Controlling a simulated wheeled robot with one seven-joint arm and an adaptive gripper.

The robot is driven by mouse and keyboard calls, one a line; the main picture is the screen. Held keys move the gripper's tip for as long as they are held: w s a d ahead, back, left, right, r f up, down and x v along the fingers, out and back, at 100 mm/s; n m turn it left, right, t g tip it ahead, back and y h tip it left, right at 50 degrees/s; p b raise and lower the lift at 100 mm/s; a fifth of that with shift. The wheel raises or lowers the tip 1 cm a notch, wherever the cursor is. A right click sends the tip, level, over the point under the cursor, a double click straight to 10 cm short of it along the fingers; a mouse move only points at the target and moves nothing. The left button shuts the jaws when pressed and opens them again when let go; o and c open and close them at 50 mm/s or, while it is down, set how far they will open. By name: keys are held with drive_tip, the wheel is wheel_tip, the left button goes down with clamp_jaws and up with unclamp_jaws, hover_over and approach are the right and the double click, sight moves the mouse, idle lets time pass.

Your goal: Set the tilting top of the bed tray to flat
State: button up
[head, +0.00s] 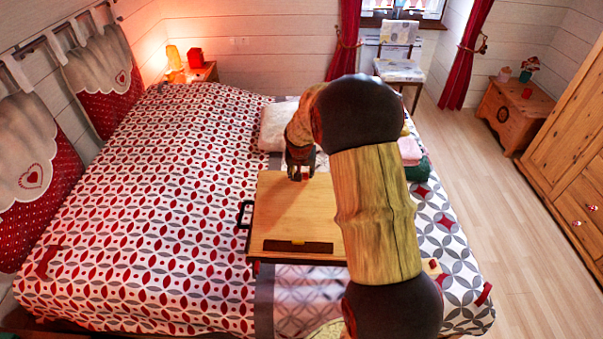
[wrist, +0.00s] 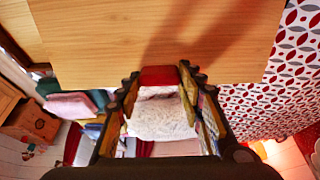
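The bed tray stands on the bed, its light wooden top (head: 290,210) partly hidden by my arm. A dark strip with a small yellow piece runs along its near edge, and a black handle (head: 244,214) is at its left side. I cannot tell the top's angle for certain. My gripper (head: 300,174) is at the top's far edge. In the wrist view the top (wrist: 150,40) fills the upper part. My gripper (wrist: 160,78) has its fingers apart there, with a red piece (wrist: 160,76) at the top's edge between the fingertips. I cannot tell whether they touch it.
A white pillow (head: 277,126) lies on the bed beyond the tray. Folded pink (head: 409,150) and green (head: 418,170) cloths lie right of my arm. The patterned bed (head: 150,200) is clear to the left. Open floor (head: 510,240) lies right, before a wooden wardrobe (head: 570,150).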

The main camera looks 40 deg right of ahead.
clamp_jaws()
idle(0.3)
drive_tip(key=shift+w+d+f+g+p, duration=0.2)
drive_tip(key=shift+f+p, duration=0.15)
drive_tip(key=shift+p, duration=0.2)
drive_tip(key=shift+w+d+f+g+p, duration=0.1)
drive_tip(key=shift+w+f+p, duration=0.05)
drive_tip(key=shift+f+p, duration=0.3)
drive_tip(key=f+p, duration=0.1)
drive_tip(key=f, duration=0.1)
drive_tip(key=w+d+f+g+y+p, duration=0.1)
drive_tip(key=f, duration=0.1)
drive_tip(key=w+f+g+y, duration=0.1)
drive_tip(key=f, duration=0.2)
drive_tip(key=shift+d+p, duration=0.35)
drive_tip(key=shift+p, duration=0.05)
drive_tip(key=shift+f+y, duration=0.3)
drive_tip(key=shift+f, duration=0.2)
drive_tip(key=shift+f+g, duration=0.15)
drive_tip(key=shift+g, duration=0.15)
drive_tip(key=shift+s, duration=0.1)
